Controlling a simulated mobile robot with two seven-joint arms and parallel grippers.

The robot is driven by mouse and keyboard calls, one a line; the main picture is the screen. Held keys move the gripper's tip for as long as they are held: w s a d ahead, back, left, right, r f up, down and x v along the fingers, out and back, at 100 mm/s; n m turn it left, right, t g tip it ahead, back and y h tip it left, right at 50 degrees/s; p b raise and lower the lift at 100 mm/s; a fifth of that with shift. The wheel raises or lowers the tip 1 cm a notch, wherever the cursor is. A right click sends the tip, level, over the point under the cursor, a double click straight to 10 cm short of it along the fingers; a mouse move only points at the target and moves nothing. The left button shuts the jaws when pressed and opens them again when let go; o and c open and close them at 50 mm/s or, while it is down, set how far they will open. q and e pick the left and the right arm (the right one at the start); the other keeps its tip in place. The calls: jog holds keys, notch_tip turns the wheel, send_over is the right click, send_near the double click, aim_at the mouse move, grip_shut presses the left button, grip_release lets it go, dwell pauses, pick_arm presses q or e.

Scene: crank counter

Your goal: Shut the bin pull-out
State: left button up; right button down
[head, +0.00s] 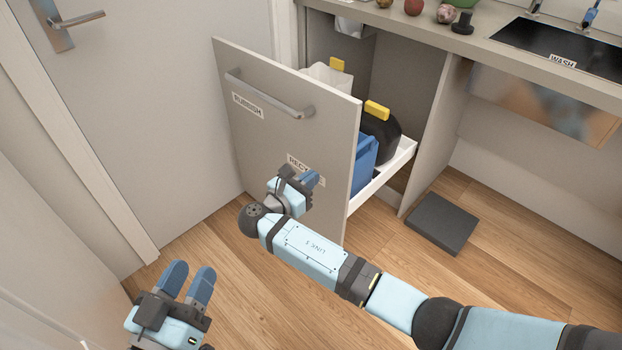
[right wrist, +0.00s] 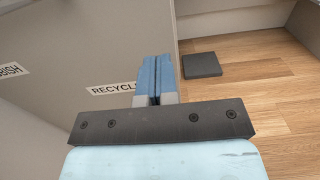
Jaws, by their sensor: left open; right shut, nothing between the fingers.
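The bin pull-out (head: 250,130) stands out from the counter. Its grey front has a metal bar handle (head: 268,97) and labels reading RUBBISH and RECYCLING, the second partly hidden by my right gripper. Behind the front are a white-lined bin (head: 328,76), a blue bin (head: 366,158) and a dark bin with a yellow tab (head: 380,130) on a white tray (head: 390,175). My right gripper (head: 313,179) is shut and empty by the front's lower right part; its fingers (right wrist: 155,80) show beside the RECYCLING label in the right wrist view. I cannot tell if they touch. My left gripper (head: 190,275) is open and empty, low at the left.
A dark flat block (head: 441,224) lies on the wooden floor right of the pull-out. The counter (head: 475,50) above holds several fruits and a sink marked WASH (head: 565,48). A door (head: 150,110) stands close on the left. The floor in front is clear.

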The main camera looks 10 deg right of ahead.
aim_at(346, 152)
jog(key=b+x, duration=0.3)
jog(key=x, duration=0.6)
jog(key=shift+w+d+f, duration=0.15)
jog(key=shift+w+d, duration=0.05)
jog(key=shift+d, duration=0.1)
jog(key=shift+w+d, duration=0.35)
jog(key=shift+d, duration=0.15)
pick_arm(q)
jog(key=shift+d+f+g+h, duration=0.15)
jog(key=shift+d+f+h, duration=0.05)
jog(key=shift+f, duration=0.3)
jog(key=shift+d+f+g+h, duration=0.15)
jog(key=shift+d+f+h, duration=0.05)
jog(key=shift+f, duration=0.25)
jog(key=shift+r, duration=0.15)
pick_arm(e)
jog(key=shift+w+d, duration=0.1)
